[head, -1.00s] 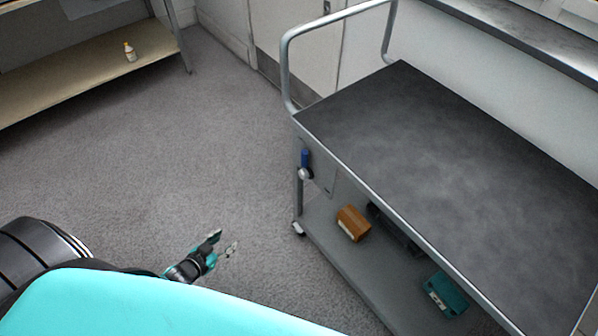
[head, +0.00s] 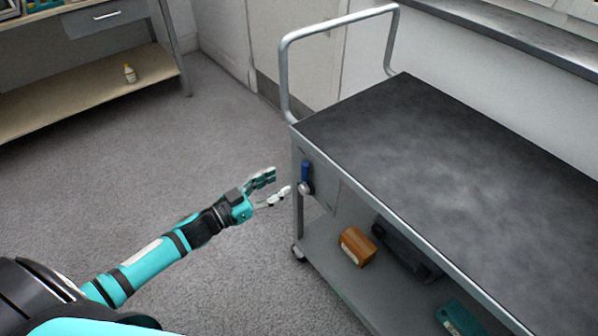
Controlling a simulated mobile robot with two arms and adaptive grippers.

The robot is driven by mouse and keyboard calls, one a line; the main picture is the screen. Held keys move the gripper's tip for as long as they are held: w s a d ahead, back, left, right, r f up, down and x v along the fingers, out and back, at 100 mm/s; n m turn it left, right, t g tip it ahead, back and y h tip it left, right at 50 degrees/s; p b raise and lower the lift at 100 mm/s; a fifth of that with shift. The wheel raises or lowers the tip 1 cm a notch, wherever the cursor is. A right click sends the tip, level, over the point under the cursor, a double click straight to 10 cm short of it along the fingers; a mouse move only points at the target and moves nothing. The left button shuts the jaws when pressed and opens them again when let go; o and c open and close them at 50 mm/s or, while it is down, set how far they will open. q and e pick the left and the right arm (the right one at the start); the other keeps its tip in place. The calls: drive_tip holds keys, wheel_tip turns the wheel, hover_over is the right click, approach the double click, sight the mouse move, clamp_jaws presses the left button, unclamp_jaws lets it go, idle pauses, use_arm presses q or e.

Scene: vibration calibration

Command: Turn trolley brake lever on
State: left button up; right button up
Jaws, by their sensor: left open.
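The trolley (head: 430,170) stands on the right, with a dark top and a grey metal frame. My right gripper is not in view.
The trolley's push handle (head: 286,80) rises at its far left end. The lower shelf holds a brown box (head: 357,246), a dark case (head: 405,252) and a teal box (head: 460,318). A bench with a small bottle (head: 130,74) stands back left. The floor between is clear.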

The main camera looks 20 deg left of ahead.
sight(302, 170)
use_arm(q)
drive_tip(key=x, duration=0.8)
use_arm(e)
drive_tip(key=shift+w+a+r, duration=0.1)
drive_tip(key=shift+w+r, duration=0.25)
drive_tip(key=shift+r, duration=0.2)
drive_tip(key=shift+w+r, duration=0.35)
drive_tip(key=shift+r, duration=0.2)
use_arm(q)
drive_tip(key=shift+c, duration=0.2)
clamp_jaws()
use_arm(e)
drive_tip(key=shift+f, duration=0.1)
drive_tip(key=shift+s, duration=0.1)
